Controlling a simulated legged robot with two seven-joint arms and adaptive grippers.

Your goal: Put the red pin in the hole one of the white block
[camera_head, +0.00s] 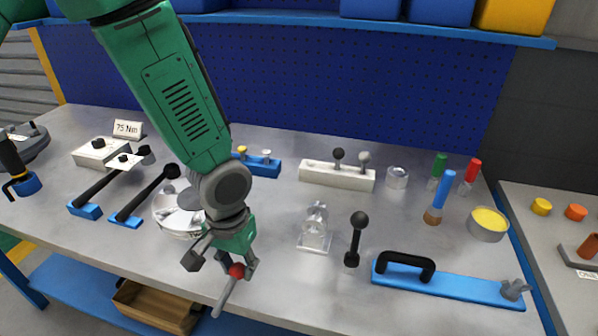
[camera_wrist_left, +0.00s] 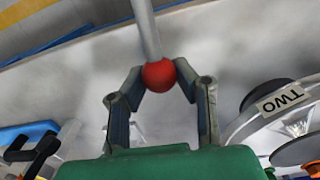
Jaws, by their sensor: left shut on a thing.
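My left gripper (camera_head: 236,266) is shut on the red ball head of the red pin (camera_head: 226,293). The pin's grey shaft hangs tilted down and left, near the table's front edge. In the left wrist view the red ball (camera_wrist_left: 159,75) sits between the fingertips of the left gripper (camera_wrist_left: 160,82), and the shaft points away from it. The white block (camera_head: 337,177) lies at the back middle of the table, apart from the pin. A dark ball-headed pin (camera_head: 338,154) and a grey one (camera_head: 364,157) stand on it. Its hole labels are not readable. My right gripper is out of view.
A clear fixture (camera_head: 315,229), a black-knobbed pin (camera_head: 354,238) and a blue handled plate (camera_head: 450,285) stand right of the gripper.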

